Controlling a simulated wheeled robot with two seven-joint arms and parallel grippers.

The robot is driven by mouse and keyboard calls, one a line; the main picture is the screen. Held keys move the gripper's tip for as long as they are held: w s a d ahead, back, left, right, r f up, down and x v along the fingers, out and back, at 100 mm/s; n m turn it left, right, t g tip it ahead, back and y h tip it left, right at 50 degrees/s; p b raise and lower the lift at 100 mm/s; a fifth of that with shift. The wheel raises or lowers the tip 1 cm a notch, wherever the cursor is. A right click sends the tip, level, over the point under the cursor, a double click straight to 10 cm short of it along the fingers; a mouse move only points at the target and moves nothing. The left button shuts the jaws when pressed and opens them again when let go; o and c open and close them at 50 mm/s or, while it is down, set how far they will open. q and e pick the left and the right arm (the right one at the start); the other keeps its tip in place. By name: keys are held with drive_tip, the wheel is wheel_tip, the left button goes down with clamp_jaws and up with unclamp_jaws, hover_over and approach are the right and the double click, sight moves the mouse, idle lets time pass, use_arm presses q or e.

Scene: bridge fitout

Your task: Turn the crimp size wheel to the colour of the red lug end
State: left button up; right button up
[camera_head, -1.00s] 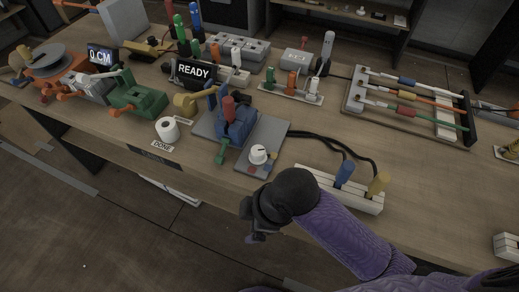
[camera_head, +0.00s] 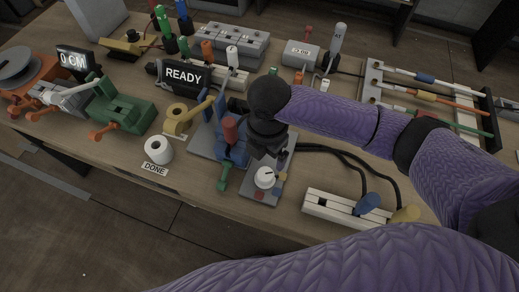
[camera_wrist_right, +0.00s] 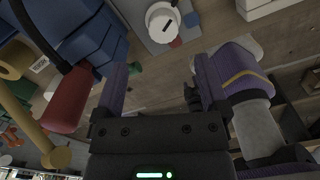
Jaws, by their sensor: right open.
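The crimp size wheel (camera_head: 265,177) is a white knob with a dark pointer line, on a grey plate with red, blue and yellow patches around it. It also shows at the top of the right wrist view (camera_wrist_right: 160,22), beyond the fingertips. My right gripper (camera_head: 268,150) is open and empty, pointing down just behind the wheel, beside the blue crimp press (camera_head: 231,150) with its red-tipped lever. In the right wrist view the gripper's fingers (camera_wrist_right: 161,72) are apart with nothing between them. My left gripper is out of view.
A white block (camera_head: 335,208) with blue and yellow handles stands right of the wheel. The READY display (camera_head: 184,76) is behind the press. Black cables run behind the wheel's plate.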

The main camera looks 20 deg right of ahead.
sight(266, 173)
drive_tip(key=f+b, duration=0.1)
drive_tip(key=f, duration=0.2)
drive_tip(key=f+b, duration=0.1)
drive_tip(key=f, duration=0.2)
drive_tip(key=f+b, duration=0.1)
drive_tip(key=f, duration=0.2)
drive_tip(key=shift+s, duration=0.25)
drive_tip(key=shift+f, duration=0.3)
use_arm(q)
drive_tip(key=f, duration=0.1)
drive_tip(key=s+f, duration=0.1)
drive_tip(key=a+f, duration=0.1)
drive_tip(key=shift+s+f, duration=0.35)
